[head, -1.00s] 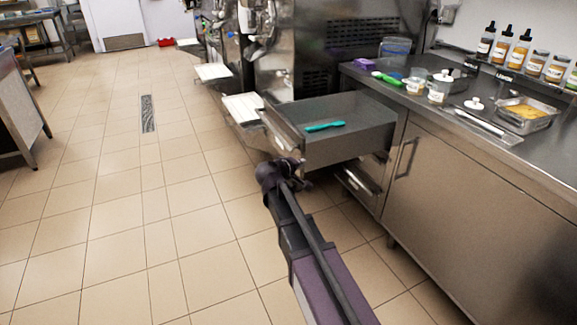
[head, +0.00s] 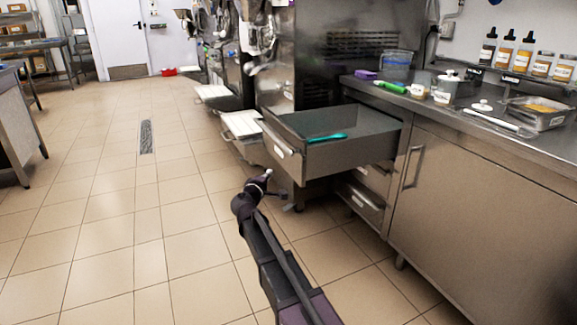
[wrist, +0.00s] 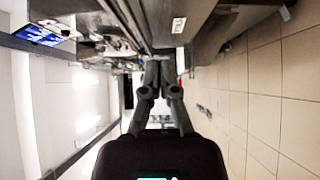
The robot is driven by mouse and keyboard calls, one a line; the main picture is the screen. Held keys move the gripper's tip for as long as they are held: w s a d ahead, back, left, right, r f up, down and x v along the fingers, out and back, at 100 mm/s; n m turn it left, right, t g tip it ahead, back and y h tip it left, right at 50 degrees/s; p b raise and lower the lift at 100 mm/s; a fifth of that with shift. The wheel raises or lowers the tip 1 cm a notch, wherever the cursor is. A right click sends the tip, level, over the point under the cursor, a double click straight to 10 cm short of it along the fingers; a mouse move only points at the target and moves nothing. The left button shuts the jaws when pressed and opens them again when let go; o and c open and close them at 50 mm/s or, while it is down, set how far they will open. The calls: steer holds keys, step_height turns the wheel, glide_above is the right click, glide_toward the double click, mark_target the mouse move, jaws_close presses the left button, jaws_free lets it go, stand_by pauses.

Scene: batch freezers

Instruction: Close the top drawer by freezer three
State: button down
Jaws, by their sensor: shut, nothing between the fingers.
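The top drawer (head: 365,150) is pulled far out from under the steel counter, beside the freezer. Its front panel (head: 283,158) faces left and carries a handle or label strip. A teal spatula (head: 327,137) lies inside it. A grey panel with a white label at the top there seems to be the drawer front.
A lower drawer (head: 362,200) sits under the open one, beside a cupboard door (head: 480,215). The counter (head: 440,107) holds jars, bottles and a metal pan. Freezers (head: 345,45) stand behind the drawer. White trays (head: 240,124) jut out farther back. The tiled floor at left is clear.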

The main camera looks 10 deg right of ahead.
stand_by(0.4)
glide_toward(289, 159)
step_height(289, 159, up, 3)
steer(key=w, duration=0.2)
steer(key=shift+w+d, duration=0.2)
steer(key=shift+d, duration=0.45)
steer(key=shift+w+d, duration=0.2)
steer(key=shift+d, duration=0.45)
steer(key=shift+w+d, duration=0.2)
steer(key=shift+d, duration=0.5)
steer(key=shift+w, duration=0.1)
